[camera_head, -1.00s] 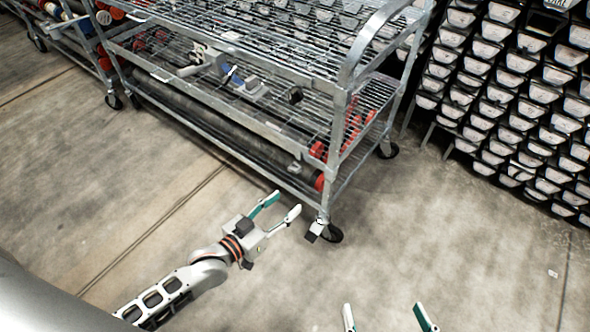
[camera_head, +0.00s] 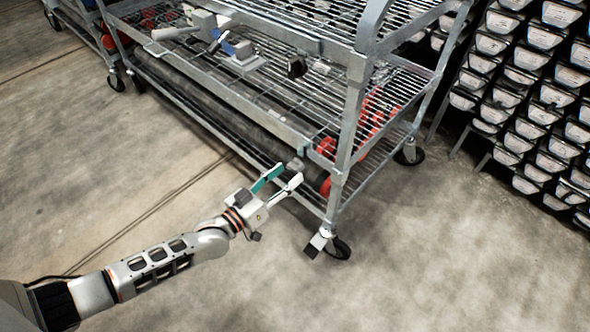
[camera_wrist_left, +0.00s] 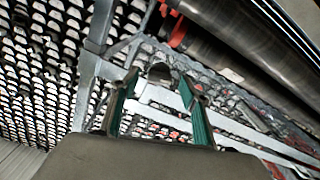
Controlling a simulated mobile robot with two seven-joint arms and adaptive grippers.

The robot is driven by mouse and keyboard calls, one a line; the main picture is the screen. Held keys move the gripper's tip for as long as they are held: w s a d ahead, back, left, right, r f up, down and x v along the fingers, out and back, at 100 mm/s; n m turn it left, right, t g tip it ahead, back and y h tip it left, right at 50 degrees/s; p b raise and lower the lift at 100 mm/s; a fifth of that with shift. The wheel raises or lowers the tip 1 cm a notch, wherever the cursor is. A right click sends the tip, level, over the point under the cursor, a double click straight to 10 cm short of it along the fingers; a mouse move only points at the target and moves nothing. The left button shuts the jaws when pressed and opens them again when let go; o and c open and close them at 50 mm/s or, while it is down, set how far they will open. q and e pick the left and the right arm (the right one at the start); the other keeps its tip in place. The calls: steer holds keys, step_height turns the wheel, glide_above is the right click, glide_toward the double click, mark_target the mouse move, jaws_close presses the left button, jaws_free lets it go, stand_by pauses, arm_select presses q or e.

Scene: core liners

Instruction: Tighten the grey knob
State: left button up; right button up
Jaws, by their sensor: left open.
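A small grey, rounded piece that looks like the grey knob (camera_head: 296,164) is at the side of the metal cart (camera_head: 347,135), just above its lower shelf. My left gripper (camera_head: 288,173) is open and empty, its green-lined fingers pointing at the cart just below that piece. In the left wrist view a grey rounded piece (camera_wrist_left: 159,73) shows between the two open fingertips, seemingly beyond them. I cannot tell whether the fingers touch anything. My right gripper is out of view.
A grey and blue device (camera_head: 238,50) lies on the cart's middle shelf. Long dark tubes (camera_head: 215,105) and red-ended parts (camera_head: 366,130) lie on the lower shelf. A black caster (camera_head: 339,248) is at the near corner. Racks of boxes (camera_head: 540,110) stand at the right; the floor in front is clear.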

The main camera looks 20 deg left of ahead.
mark_target(294, 169)
arm_select(q)
steer(key=shift+b+x, duration=0.4)
steer(key=shift+x, duration=1.4)
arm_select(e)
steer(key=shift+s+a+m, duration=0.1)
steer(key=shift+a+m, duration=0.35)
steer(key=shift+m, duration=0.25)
arm_select(q)
steer(key=c, duration=1.1)
